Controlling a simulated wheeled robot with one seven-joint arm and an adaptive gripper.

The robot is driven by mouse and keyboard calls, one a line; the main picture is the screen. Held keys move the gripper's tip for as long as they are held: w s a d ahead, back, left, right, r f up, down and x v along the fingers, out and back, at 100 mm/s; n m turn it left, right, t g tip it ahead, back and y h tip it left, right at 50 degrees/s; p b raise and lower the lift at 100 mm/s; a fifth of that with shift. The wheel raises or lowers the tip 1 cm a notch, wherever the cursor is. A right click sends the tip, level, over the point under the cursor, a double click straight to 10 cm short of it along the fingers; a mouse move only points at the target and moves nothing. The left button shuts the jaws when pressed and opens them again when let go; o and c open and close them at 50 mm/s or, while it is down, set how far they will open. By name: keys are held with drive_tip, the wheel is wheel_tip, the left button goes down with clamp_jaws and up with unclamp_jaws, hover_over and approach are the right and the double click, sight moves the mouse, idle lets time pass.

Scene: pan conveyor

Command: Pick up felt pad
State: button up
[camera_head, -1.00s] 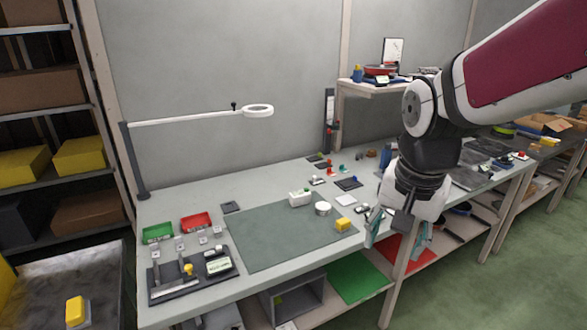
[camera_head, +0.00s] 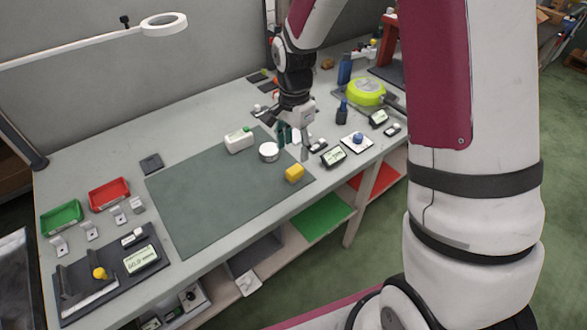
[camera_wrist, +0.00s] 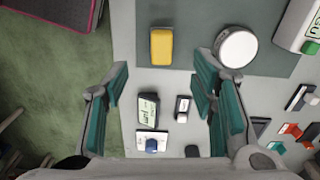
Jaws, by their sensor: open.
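I cannot tell for certain which item is the felt pad. A dark, flat, square piece (camera_head: 151,163) lies left of the mat's back-left corner. Another dark flat piece (camera_head: 258,77) lies at the back of the table. My gripper (camera_head: 292,136) is open and empty over the table near the mat's right end. In the wrist view my gripper (camera_wrist: 163,72) has its teal-lined fingers wide apart. A small display device (camera_wrist: 148,108), a small white device (camera_wrist: 183,108) and a white plate with a blue knob (camera_wrist: 152,142) show between and below the fingers.
A yellow block (camera_head: 294,173), a white round container (camera_head: 268,152) and a white box (camera_head: 239,141) stand on the green-grey mat (camera_head: 205,205). Red (camera_head: 109,194) and green (camera_head: 62,217) trays stand left. A yellow-green round item (camera_head: 365,92) stands right. A ring lamp (camera_head: 164,25) overhangs the back.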

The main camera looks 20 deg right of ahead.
sight(295, 169)
drive_tip(key=f, duration=1)
drive_tip(key=shift+w+d+p, duration=0.15)
drive_tip(key=shift+w+p, duration=0.05)
drive_tip(key=shift+p, duration=0.1)
clamp_jaws()
